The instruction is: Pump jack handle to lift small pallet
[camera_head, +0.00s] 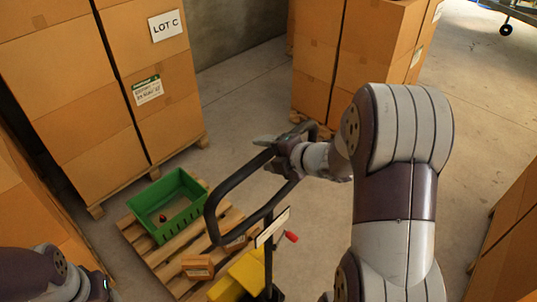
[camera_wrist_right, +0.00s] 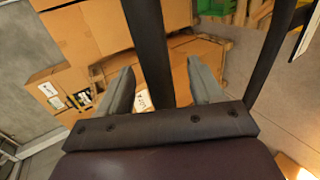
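The black loop handle (camera_head: 222,189) of the yellow pallet jack (camera_head: 243,274) stands tilted in the middle of the head view. My right gripper (camera_head: 270,152) is at the handle's upper far end. In the right wrist view its two fingers (camera_wrist_right: 160,76) are apart, with a black handle bar (camera_wrist_right: 148,40) between them and gaps showing on both sides. The small wooden pallet (camera_head: 146,246) lies on the floor left of the jack, bearing a green crate (camera_head: 169,204) and small cartons (camera_head: 197,266). How the forks sit under it is hidden. My left arm shows at lower left; its gripper is out of frame.
Tall carton stacks (camera_head: 105,85) stand at left, and another stack (camera_head: 352,55) stands behind the handle. More cartons (camera_head: 510,235) stand at the right edge. A red lever (camera_head: 291,236) sticks out below the handle.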

